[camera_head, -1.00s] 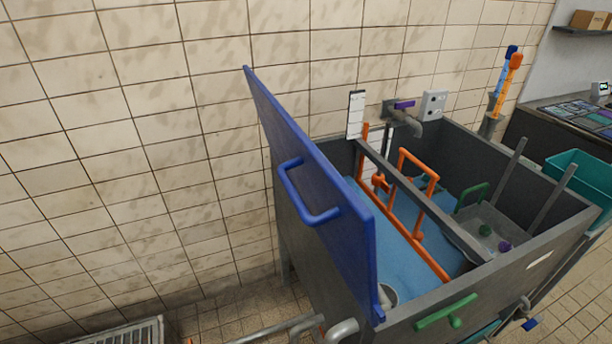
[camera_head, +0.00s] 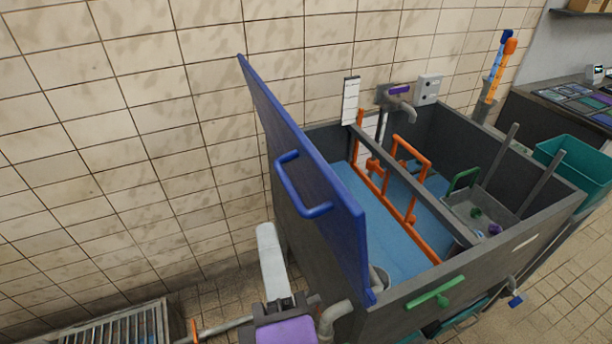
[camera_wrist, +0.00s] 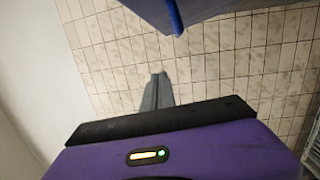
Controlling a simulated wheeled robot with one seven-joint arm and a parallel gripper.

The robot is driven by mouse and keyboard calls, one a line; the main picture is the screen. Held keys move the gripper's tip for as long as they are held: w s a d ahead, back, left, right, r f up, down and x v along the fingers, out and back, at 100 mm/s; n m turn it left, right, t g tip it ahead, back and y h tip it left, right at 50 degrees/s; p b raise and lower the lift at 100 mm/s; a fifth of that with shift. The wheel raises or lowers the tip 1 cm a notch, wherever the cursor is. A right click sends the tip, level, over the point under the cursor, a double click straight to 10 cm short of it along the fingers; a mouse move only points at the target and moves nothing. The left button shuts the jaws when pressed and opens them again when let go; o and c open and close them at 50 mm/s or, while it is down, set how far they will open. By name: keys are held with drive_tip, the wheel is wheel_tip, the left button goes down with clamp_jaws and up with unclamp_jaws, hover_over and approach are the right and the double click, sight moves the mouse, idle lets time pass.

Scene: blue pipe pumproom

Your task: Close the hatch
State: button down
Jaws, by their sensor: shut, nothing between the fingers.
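The hatch (camera_head: 305,170) is a blue panel standing open and tilted along the left side of a dark grey tank (camera_head: 480,267). Its blue bar handle (camera_head: 298,190) is on the side facing left. My gripper (camera_head: 266,230) is at the bottom centre of the head view, pale fingers together above a purple body. It looks left of the tank and below the handle, with no visible contact. In the wrist view my shut, empty grey fingers (camera_wrist: 158,78) point toward the tiled wall. A blue edge (camera_wrist: 174,14), probably of the hatch, shows at the top there.
Inside the tank are orange pipes (camera_head: 385,195), blue surfaces and a grey tray (camera_head: 480,212). A green handle (camera_head: 435,293) is on the tank's front. Grey pipes (camera_head: 335,315) lie low beside my gripper. The tiled wall (camera_head: 130,120) stands behind; a floor grate (camera_head: 110,328) is lower left.

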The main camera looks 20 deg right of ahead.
drive_tip(key=shift+n+g+h, duration=0.4)
drive_tip(key=shift+g+h, duration=0.1)
drive_tip(key=shift+h, duration=0.4)
drive_tip(key=w+d, duration=0.2)
drive_tip(key=w, duration=0.1)
drive_tip(key=w+d, duration=0.5)
drive_tip(key=w, duration=0.1)
drive_tip(key=shift+w+d, duration=0.1)
drive_tip(key=shift+d, duration=0.2)
drive_tip(key=shift+d+p, duration=0.3)
drive_tip(key=shift+d, duration=0.2)
drive_tip(key=shift+w+d, duration=0.1)
drive_tip(key=shift+w, duration=0.05)
